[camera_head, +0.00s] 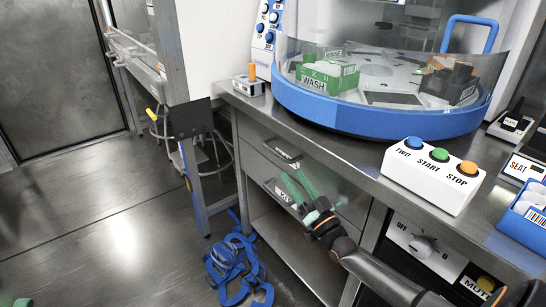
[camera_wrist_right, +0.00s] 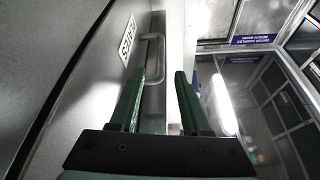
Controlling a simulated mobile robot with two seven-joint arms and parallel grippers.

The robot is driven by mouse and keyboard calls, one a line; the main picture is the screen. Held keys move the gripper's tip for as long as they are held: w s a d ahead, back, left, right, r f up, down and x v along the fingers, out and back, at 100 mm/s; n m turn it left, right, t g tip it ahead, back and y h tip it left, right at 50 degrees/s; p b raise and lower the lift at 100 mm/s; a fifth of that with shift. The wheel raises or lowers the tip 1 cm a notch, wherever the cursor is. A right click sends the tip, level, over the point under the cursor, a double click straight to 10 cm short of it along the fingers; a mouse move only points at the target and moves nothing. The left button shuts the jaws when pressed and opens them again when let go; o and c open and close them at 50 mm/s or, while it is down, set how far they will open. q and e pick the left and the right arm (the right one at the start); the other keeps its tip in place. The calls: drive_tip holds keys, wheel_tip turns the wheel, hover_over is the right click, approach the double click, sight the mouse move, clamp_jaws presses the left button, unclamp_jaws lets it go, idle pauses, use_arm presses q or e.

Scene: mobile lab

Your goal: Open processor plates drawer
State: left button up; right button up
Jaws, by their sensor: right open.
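Two drawers sit in the steel bench in the head view, an upper drawer (camera_head: 262,138) and a lower drawer (camera_head: 340,203); both look shut. The lower one has a dark handle area with a white label (camera_head: 283,193), too small to read. My right gripper (camera_head: 293,184), with green fingers, is open at the lower drawer's front. In the right wrist view, a metal handle (camera_wrist_right: 153,58) and a white label (camera_wrist_right: 127,40) show on the drawer front. The handle appears between the open fingers (camera_wrist_right: 160,95); contact cannot be told. A green tip of my left gripper (camera_head: 22,302) barely shows at bottom left.
A round blue-rimmed machine (camera_head: 360,115) and a white button box (camera_head: 433,175) stand on the bench top. The floor further left (camera_head: 90,220) is clear.

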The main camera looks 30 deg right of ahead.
sight(280, 158)
drive_tip(key=b+x, duration=0.2)
drive_tip(key=x, duration=0.7)
drive_tip(key=shift+w+b, duration=0.3)
drive_tip(key=shift+b, duration=0.1)
drive_tip(key=shift+c, duration=0.2)
clamp_jaws()
idle(0.8)
